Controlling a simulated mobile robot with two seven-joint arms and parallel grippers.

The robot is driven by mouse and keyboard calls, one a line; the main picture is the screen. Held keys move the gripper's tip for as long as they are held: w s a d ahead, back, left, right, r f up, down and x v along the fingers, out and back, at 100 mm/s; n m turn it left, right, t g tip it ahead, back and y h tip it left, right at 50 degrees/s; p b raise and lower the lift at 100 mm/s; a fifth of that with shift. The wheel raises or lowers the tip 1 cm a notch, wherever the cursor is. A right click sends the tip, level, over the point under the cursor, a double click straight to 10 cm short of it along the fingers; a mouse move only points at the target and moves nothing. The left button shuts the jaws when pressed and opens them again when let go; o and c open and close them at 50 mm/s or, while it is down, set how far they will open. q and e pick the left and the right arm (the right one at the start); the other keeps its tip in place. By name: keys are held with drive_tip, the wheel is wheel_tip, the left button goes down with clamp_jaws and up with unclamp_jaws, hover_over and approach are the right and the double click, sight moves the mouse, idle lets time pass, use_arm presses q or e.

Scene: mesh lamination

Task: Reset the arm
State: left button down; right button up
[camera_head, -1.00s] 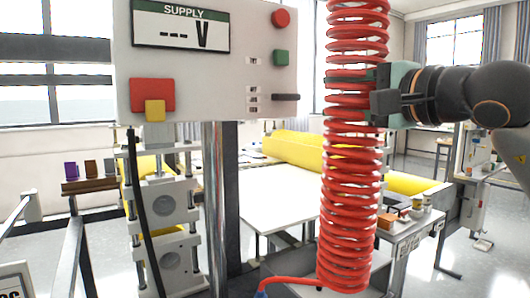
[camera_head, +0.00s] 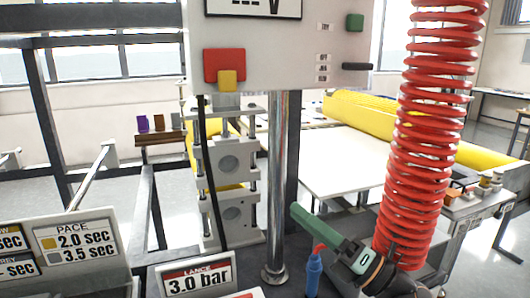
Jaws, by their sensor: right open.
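My right gripper (camera_head: 330,240), with a dark green body, is low at the right of centre, its arm coming in from the lower right. It is open; its fingers are hard to make out, and I see nothing held. It is just right of and above the upright blue lance (camera_head: 314,272) with a red tip, overlapping it in the picture; I cannot tell whether they touch. A red coiled hose (camera_head: 424,130) hangs at the right, its lower end by my right wrist. My left gripper is not in view.
A grey panel (camera_head: 285,60) on a metal post (camera_head: 278,180) carries red, yellow and green buttons. A lance sign (camera_head: 193,280) and a pace sign (camera_head: 82,250) stand in front. A white table (camera_head: 345,160) and yellow rolls (camera_head: 400,128) lie behind.

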drive_tip(key=s+d+f+m+t+h+p, duration=0.1)
drive_tip(key=d+f+m+h, duration=0.25)
drive_tip(key=f+m, duration=0.45)
drive_tip(key=s+d+f+m+t+h, duration=0.1)
drive_tip(key=d+f+m+t+h, duration=0.1)
drive_tip(key=f+m+h, duration=0.45)
drive_tip(key=s+d+f+m+t+h+p, duration=0.1)
drive_tip(key=d+f+m+h, duration=0.15)
drive_tip(key=f+m, duration=0.65)
drive_tip(key=s+d+f+m+g+h+p, duration=0.1)
drive_tip(key=s+f+m+g, duration=0.6)
drive_tip(key=s+f, duration=1.2)
drive_tip(key=d+m+h, duration=0.1)
drive_tip(key=m+h, duration=0.1)
drive_tip(key=m, duration=0.2)
drive_tip(key=shift+s+g+h+p, duration=0.3)
drive_tip(key=shift+h, duration=0.05)
